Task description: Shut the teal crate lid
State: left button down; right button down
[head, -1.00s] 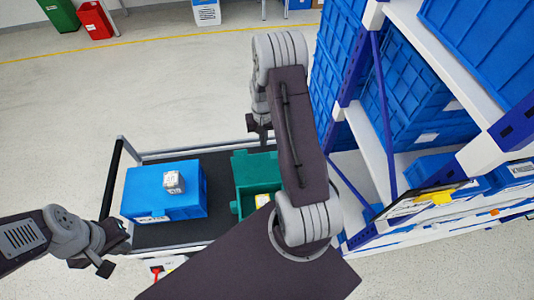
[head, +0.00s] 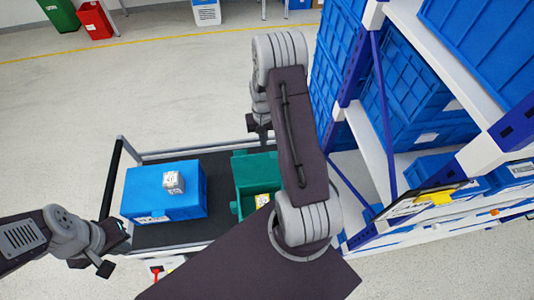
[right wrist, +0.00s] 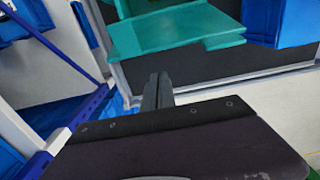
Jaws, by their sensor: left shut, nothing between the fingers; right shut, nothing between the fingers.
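The teal crate (head: 244,199) stands on the cart, partly hidden behind my right arm in the head view. A yellow and white label shows inside it, so it is open at the top. Its teal lid (head: 250,164) appears folded out at the far side. In the right wrist view the lid (right wrist: 185,40) is a flat teal panel beyond my fingers. My right gripper (head: 262,132) is shut and empty, apart from the lid; its fingers show in the right wrist view (right wrist: 158,84). My left gripper (head: 115,246) is shut and empty, left of the blue box.
A blue box (head: 150,190) with a small grey-white box (head: 173,182) on top stands left of the crate on the dark cart (head: 190,236). The cart has a metal rail. A shelf rack (head: 375,150) with blue crates stands close on the right.

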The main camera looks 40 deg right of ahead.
notch_tip(320, 180, down, 4)
jog(key=b, duration=0.3)
jog(key=shift+f, duration=0.25)
jog(key=shift+s+a+r+p, duration=0.75)
jog(key=shift+s+a, duration=1.9)
jog(key=shift+s, duration=2.1)
notch_tip(320, 180, up, 6)
jog(key=p, duration=0.5)
